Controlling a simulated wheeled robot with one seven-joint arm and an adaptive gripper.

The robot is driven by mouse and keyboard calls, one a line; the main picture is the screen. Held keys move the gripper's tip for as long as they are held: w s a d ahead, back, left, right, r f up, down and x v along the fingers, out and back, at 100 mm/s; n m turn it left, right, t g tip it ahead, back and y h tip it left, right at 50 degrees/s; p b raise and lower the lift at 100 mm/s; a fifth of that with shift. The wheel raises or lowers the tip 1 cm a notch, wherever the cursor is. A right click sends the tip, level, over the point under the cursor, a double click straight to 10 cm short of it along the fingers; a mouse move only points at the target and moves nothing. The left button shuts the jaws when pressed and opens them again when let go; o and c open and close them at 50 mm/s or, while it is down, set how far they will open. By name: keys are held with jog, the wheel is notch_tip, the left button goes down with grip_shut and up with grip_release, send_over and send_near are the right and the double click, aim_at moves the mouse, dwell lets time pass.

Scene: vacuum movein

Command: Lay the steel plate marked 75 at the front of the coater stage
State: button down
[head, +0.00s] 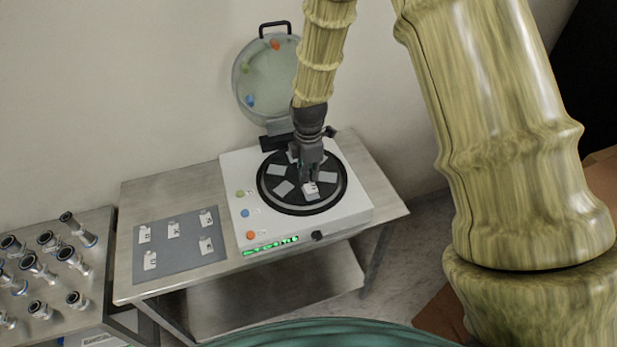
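The coater stage (268,199) is a round black disc on top of a white coater box. It has several grey square spots around its centre. A small pale plate with a dark mark (311,194) is at the front of the stage, right of its middle; the number is too small to read. My gripper (311,181) points down over this plate, with its fingertips at the plate's upper part. The fingers are too small to show whether they are closed on it, and I cannot tell whether the plate rests fully on the stage.
A grey mat (190,258) left of the white coater box (348,206) holds several marked plates. The coater's round lid (268,85) stands open behind the stage. A side table (95,222) at far left carries several metal fittings.

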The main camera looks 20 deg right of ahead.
jog(key=shift+f+p, duration=0.45)
jog(key=shift+f, duration=0.75)
jog(key=shift+f, duration=0.2)
jog(key=c, duration=1.6)
grip_release()
jog(key=shift+c, duration=0.2)
jog(key=shift+r, duration=0.15)
notch_tip(320, 180, up, 12)
jog(key=b, duration=0.4)
